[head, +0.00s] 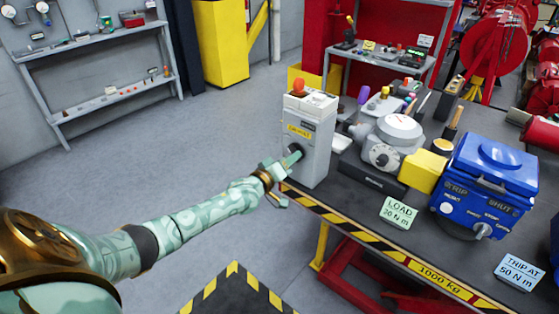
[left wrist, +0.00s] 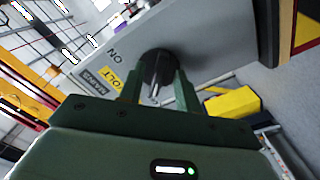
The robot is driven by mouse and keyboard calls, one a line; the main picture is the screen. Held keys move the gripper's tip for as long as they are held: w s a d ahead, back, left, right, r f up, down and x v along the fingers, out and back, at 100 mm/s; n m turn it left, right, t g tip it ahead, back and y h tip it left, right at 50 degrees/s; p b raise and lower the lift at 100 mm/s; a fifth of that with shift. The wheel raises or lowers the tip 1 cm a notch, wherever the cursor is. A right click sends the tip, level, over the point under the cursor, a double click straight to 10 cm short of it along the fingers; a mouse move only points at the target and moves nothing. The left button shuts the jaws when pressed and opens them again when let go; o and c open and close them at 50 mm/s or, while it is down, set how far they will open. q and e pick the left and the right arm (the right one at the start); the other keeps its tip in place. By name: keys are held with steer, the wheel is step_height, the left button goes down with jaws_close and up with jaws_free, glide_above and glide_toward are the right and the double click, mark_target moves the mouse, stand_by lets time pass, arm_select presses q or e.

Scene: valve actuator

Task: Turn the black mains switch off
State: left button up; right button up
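The mains switch box (head: 311,150) is a grey upright cabinet at the left end of the workbench, with a yellow label. Its black mains switch (head: 295,151) is a round knob on the front face, partly hidden by my left gripper (head: 291,161). In the left wrist view the black knob (left wrist: 158,66) lies between and just beyond the fingertips of my left gripper (left wrist: 158,88). The fingers are apart, one on each side of the knob; I cannot tell whether they touch it. The word ON shows beside the knob. My right gripper is not in view.
The workbench (head: 345,205) has a hazard-striped edge. The floor left of the bench is open.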

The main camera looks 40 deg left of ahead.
arm_select(q)
steer(key=s+a+p, duration=0.1)
steer(key=s+p, duration=0.3)
steer(key=s, duration=1.2)
steer(key=shift+a, duration=0.2)
steer(key=s+a+f+m+g+y, duration=0.1)
steer(key=s+f+m+g, duration=0.2)
steer(key=s+f, duration=0.5)
steer(key=s+f+m+g+y, duration=0.1)
steer(key=s+f+m+g, duration=0.25)
steer(key=f, duration=0.75)
steer(key=s+a+f+m+g, duration=0.1)
steer(key=s+f+m+g, duration=0.25)
steer(key=s+f, duration=0.45)
steer(key=s+d+f+m+g+b, duration=0.1)
steer(key=s+d+f+g, duration=0.2)
steer(key=s+f, duration=0.4)
steer(key=s+d+f+m+g, duration=0.1)
steer(key=s+d+f+g, duration=0.1)
steer(key=s+d+f, duration=0.5)
steer(key=s+d+g, duration=0.1)
steer(key=s+d, duration=0.2)
steer(key=s, duration=0.2)
steer(key=s+d+f+g, duration=0.1)
steer(key=s+d, duration=0.2)
steer(key=s, duration=0.2)
steer(key=shift+s+b, duration=0.25)
steer(key=shift+b, duration=0.05)
